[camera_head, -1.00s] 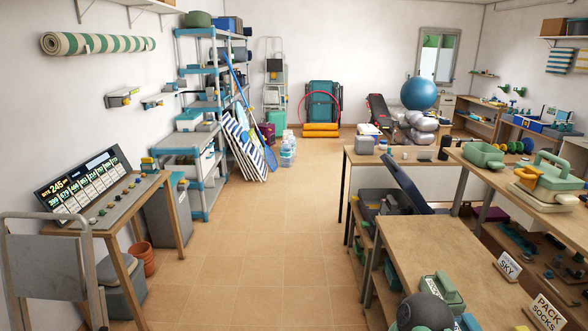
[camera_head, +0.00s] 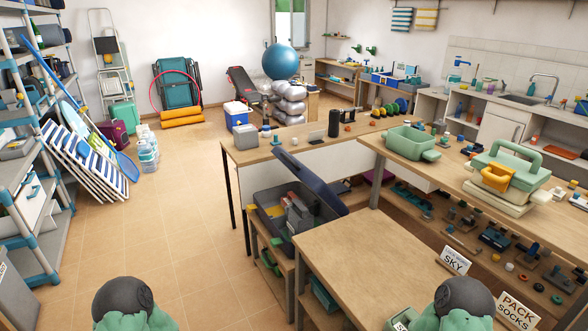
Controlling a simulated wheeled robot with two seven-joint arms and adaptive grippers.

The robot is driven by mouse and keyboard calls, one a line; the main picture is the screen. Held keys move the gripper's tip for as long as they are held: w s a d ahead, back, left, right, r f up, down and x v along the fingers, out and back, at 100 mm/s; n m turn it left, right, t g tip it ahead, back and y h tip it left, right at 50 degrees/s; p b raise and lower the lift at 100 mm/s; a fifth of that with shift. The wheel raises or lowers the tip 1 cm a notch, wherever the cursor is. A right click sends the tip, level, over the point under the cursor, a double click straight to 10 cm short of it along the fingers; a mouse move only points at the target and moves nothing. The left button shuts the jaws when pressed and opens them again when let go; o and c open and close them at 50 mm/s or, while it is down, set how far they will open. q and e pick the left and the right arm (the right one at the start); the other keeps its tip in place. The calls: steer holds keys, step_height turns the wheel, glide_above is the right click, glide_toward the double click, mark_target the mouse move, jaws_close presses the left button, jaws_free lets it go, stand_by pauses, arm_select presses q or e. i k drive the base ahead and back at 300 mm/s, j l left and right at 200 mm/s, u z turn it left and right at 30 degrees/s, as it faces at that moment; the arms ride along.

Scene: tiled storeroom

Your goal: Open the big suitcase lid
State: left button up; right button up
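An open dark grey case with a raised, tilted dark blue lid (camera_head: 308,182) is on a low wooden stand right of the middle. Its grey body (camera_head: 268,222) holds grey items and a small yellow one. I cannot tell whether this is the big suitcase. A small purple case (camera_head: 115,133) and a teal case (camera_head: 122,115) stand on the floor at the far left. Both my grippers are out of view; only rounded dark grey and green parts of my arms show at the bottom edge.
A long bench behind holds a green tub (camera_head: 411,143). Striped loungers (camera_head: 85,165) lean at left. The tiled floor (camera_head: 150,225) at left is clear.

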mark_target(315, 184)
steer(key=i+j+z, duration=0.1)
steer(key=i+j, duration=0.5)
steer(key=i, duration=0.15)
